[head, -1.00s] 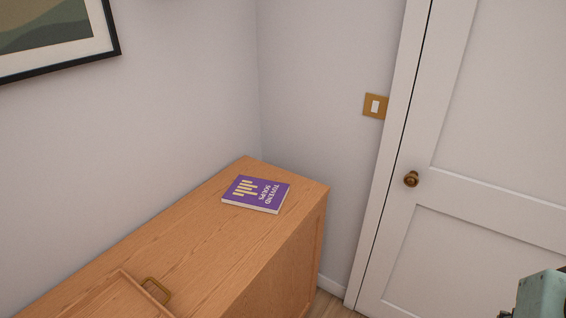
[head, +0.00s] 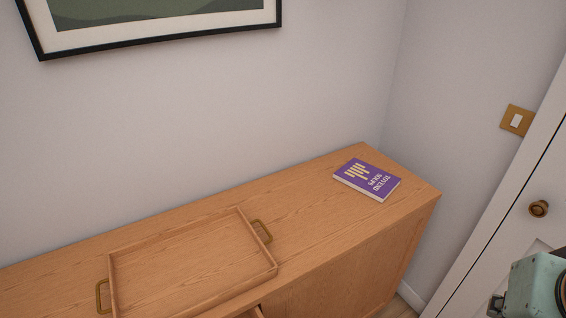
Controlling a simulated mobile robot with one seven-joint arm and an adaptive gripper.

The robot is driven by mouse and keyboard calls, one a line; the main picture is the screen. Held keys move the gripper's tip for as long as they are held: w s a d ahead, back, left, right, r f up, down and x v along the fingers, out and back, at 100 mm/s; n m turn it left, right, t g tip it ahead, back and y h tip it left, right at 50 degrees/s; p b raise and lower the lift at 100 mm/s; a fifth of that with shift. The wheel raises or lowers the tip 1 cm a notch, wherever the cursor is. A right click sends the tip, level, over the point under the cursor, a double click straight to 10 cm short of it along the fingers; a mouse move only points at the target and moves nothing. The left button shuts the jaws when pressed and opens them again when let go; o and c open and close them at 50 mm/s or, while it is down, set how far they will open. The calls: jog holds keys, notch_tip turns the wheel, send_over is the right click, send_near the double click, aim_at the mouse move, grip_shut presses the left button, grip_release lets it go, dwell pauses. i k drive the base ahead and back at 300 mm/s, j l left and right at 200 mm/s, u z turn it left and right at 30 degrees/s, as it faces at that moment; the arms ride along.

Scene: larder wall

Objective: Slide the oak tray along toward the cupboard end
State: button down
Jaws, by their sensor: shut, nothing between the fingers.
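The oak tray (head: 190,262) is empty and lies flat on the wooden sideboard top, in the lower left of the head view. It has low raised rims and a brass handle at each short end, one at its left and one at its right. Its near left corner is cut off by the bottom edge of the picture. My gripper is not in view; only a teal part of my arm shows at the lower right, well apart from the tray.
A purple book (head: 367,180) lies on the sideboard (head: 310,215) near its right end. Bare top lies between tray and book.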

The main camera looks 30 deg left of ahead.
aim_at(187, 271)
jog(key=u, duration=2.3)
jog(key=i+l, duration=0.25)
jog(key=i+l+u, duration=0.15)
jog(key=l+u, duration=0.1)
jog(key=i+z, duration=0.15)
